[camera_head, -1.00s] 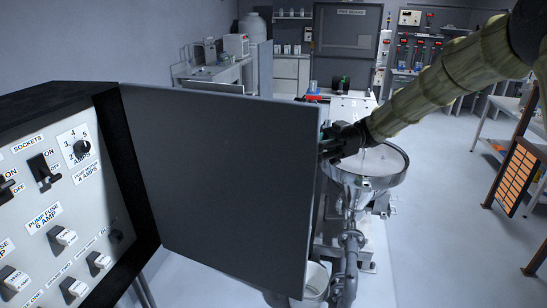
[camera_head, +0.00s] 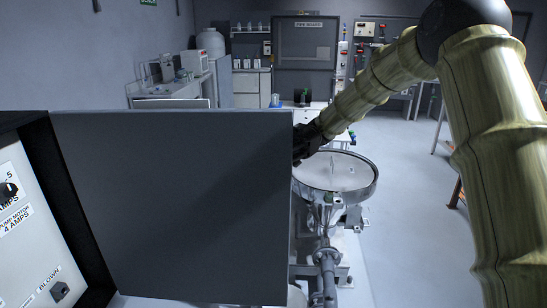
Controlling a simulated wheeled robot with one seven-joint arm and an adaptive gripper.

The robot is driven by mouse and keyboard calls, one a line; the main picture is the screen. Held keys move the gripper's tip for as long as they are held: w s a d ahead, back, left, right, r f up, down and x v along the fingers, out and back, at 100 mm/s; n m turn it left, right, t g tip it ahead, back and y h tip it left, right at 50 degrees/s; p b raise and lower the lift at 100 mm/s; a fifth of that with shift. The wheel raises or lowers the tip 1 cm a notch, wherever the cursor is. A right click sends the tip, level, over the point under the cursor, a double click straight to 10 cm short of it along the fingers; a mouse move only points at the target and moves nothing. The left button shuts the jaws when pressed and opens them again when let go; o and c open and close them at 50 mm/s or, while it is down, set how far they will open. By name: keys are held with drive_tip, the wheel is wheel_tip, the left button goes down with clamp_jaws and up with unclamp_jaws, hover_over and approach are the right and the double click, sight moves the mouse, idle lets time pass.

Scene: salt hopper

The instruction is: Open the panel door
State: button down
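The panel door (camera_head: 175,205) is a flat dark grey sheet standing swung out from the black-framed control panel (camera_head: 68,215) at the left. Its hinge side meets the frame, and its free edge is near the middle of the view. My gripper (camera_head: 302,150) is at the upper part of that free edge, at the end of my arm reaching in from the upper right. The fingers are small, dark and partly behind the door, so I cannot tell whether they grip it or only touch it.
A round steel hopper (camera_head: 335,172) with pipes below stands just right of the door edge. A bench (camera_head: 170,90) with equipment is at the back left. A framed board (camera_head: 305,42) is on the back wall. Floor (camera_head: 410,200) at the right is clear.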

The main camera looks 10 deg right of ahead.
drive_tip(key=c, duration=1.5)
unclamp_jaws()
drive_tip(key=shift+a+r, duration=0.1)
drive_tip(key=shift+a, duration=0.1)
drive_tip(key=shift+d, duration=0.3)
drive_tip(key=shift+a, duration=0.1)
drive_tip(key=shift+w+d, duration=0.2)
drive_tip(key=shift+d, duration=0.05)
drive_tip(key=shift+v, duration=5.75)
drive_tip(key=shift+s+d, duration=0.15)
